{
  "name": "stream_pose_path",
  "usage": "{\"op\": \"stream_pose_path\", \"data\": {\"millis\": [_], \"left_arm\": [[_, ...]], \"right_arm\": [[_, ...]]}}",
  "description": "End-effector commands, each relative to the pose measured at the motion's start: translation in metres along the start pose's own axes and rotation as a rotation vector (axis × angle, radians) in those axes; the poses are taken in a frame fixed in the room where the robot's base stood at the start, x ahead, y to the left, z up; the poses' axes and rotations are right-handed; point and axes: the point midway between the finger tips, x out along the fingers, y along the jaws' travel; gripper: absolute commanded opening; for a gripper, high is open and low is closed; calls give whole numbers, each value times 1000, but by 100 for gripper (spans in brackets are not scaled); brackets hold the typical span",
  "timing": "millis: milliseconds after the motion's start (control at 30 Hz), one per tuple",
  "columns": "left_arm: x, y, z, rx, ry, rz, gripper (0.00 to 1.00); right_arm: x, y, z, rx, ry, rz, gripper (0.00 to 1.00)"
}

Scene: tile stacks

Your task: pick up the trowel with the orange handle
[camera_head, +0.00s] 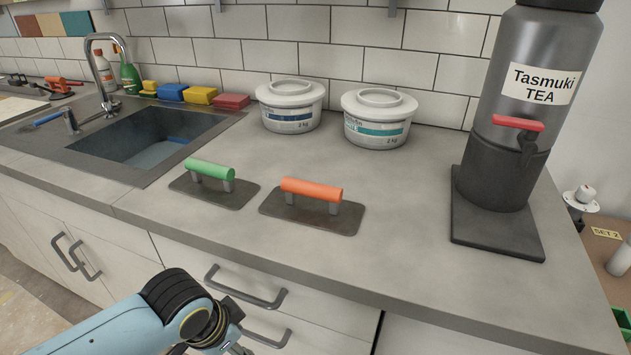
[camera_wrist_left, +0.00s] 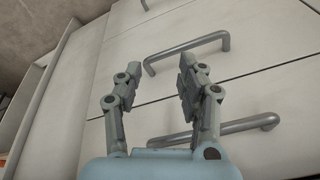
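The trowel with the orange handle (camera_head: 311,190) lies flat on the grey counter, its dark rectangular plate (camera_head: 340,224) down and its handle up. A second trowel with a green handle (camera_head: 209,169) lies just to its left. My left gripper (camera_head: 240,349) is low in front of the drawers, below the counter edge, and mostly cut off by the bottom of the head view. In the left wrist view my left gripper (camera_wrist_left: 160,84) has its fingers apart with nothing between them, facing drawer fronts and handles. My right gripper is not in view.
Two white tubs (camera_head: 290,105) (camera_head: 377,118) stand behind the trowels. A tall tea dispenser (camera_head: 505,120) stands on the right. A sink (camera_head: 150,140) with a faucet (camera_head: 100,60) is on the left. Drawer handles (camera_head: 245,287) stick out near my left gripper. The counter front is clear.

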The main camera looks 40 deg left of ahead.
Motion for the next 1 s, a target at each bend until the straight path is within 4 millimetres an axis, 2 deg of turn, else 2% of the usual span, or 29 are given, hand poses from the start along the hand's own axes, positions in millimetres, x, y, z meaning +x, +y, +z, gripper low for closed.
{"op": "stream_pose_path", "data": {"millis": [33,233,267,300,367,600,700,867,1000], "left_arm": [[-30,-2,-16,18,19,1,39],[-123,1,-54,90,68,10,39],[-139,-1,-63,126,85,12,39],[-154,-8,-82,229,121,17,39],[-160,-15,-102,365,163,27,39],[-203,-45,-179,881,334,16,39],[-211,-62,-204,1044,388,-7,39],[-214,-78,-228,1170,438,-35,39],[-196,-74,-238,1181,448,-34,39]], "right_arm": [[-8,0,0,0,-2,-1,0],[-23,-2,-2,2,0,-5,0],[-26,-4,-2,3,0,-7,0],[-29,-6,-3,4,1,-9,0],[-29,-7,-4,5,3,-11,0],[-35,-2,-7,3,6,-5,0],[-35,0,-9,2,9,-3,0],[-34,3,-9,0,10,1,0],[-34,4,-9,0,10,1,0]]}}
